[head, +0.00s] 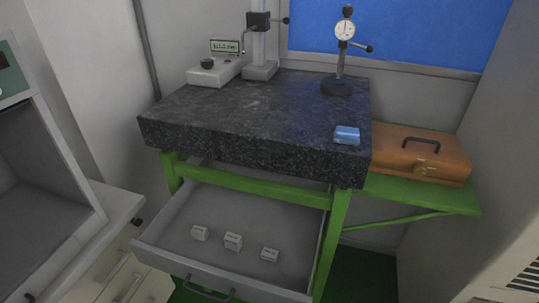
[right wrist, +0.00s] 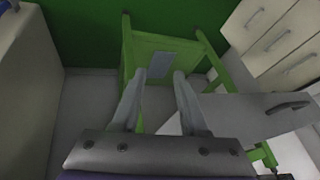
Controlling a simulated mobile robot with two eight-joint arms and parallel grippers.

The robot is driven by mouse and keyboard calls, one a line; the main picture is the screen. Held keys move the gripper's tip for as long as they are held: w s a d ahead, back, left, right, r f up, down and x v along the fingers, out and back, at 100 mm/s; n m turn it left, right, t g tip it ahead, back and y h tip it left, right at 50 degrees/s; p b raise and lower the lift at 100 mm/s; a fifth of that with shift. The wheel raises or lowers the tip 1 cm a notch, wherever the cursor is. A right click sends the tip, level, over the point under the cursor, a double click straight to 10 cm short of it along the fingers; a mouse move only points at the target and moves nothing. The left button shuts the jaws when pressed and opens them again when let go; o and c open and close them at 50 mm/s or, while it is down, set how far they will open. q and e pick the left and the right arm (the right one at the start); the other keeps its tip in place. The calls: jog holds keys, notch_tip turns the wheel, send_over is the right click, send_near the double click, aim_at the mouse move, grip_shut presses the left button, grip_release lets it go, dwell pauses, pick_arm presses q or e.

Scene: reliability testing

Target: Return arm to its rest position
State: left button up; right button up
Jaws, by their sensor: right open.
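My right gripper (right wrist: 165,85) shows in the right wrist view with its two fingers apart and nothing between them. Behind the fingers is the green frame of the stand, apart from them as far as I can tell. Neither gripper shows in the head view, and my left gripper is in no view.
A dark granite table (head: 250,115) on a green frame holds a dial gauge stand (head: 342,50) and a blue block (head: 347,135). Its drawer (head: 185,255) is open, with small white blocks (head: 233,241) inside. A wooden case (head: 420,153) sits on a green side shelf.

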jog(key=s+d+r+n+h+p, duration=0.1)
jog(key=s+d+r+h, duration=0.1)
jog(key=d, duration=0.3)
pick_arm(q)
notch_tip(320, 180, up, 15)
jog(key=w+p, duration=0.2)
jog(key=p, duration=1)
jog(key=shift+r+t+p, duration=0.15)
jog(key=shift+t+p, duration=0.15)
jog(key=shift+p, duration=0.05)
pick_arm(e)
notch_tip(320, 180, up, 14)
jog(key=w, duration=0.2)
jog(key=shift+w, duration=0.25)
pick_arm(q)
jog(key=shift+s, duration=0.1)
pick_arm(e)
jog(key=shift+s, duration=0.1)
